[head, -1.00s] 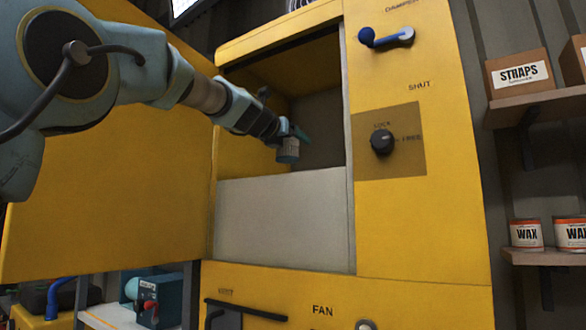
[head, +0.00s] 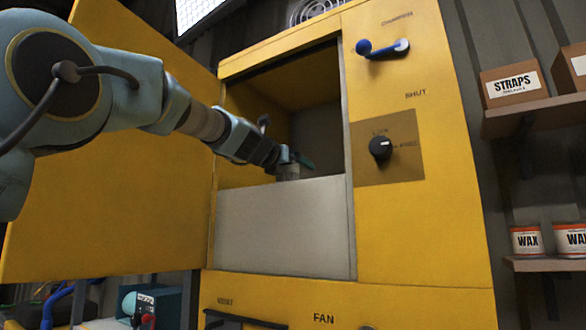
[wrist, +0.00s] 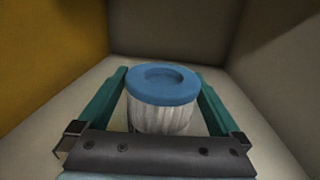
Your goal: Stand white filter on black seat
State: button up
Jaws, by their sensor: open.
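The white filter (wrist: 160,118) is a pleated cylinder with a blue cap (wrist: 162,82). It stands upright between the two green fingers of my gripper (wrist: 160,76) in the wrist view. The fingers are open, one on each side of it. In the head view the filter (head: 290,172) shows just above the pale front panel, inside the yellow cabinet, with my gripper (head: 293,160) at its top. The filter's base is hidden by my gripper and the panel. I cannot see the black seat, so I cannot tell what is under the filter.
The cabinet chamber has a pale floor (wrist: 235,92) and close walls. The pale panel (head: 285,228) bounds its front. The yellow door (head: 110,200) stands open at left. A blue-handled lever (head: 382,48) and a black knob (head: 380,148) are on the right face.

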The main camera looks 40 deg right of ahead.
jog(key=b+v, duration=0.4)
jog(key=v, duration=0.8)
dwell(0.4)
